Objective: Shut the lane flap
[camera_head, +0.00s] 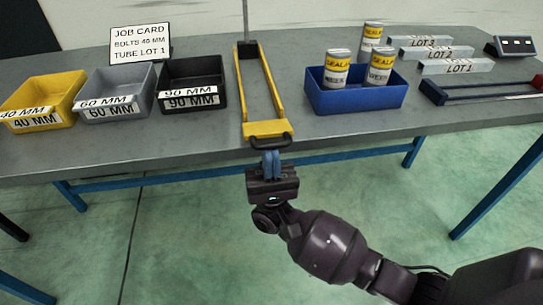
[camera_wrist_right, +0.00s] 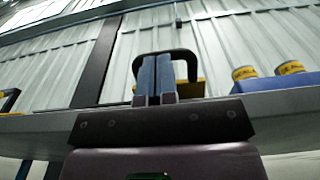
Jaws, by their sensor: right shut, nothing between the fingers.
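A yellow-railed lane (camera_head: 276,85) runs from the back of the table to its front edge. At its near end is a yellow flap (camera_head: 265,128) with a black arched handle (camera_head: 271,142). My right gripper (camera_head: 271,154) is shut and empty, its blue fingers pointing at the handle from the front. In the right wrist view the fingertips (camera_wrist_right: 155,58) overlap the handle (camera_wrist_right: 190,60), and parts of the yellow flap (camera_wrist_right: 201,88) show behind. I cannot tell whether they touch the handle, or how far the flap is open. My left gripper is not in view.
Yellow (camera_head: 45,95), grey (camera_head: 118,90) and black (camera_head: 200,80) bins stand left of the lane. A blue tray (camera_head: 345,103) with sealant cans (camera_head: 336,75) stands to its right, near lot blocks (camera_head: 457,67). A job card (camera_head: 141,43) stands behind the bins.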

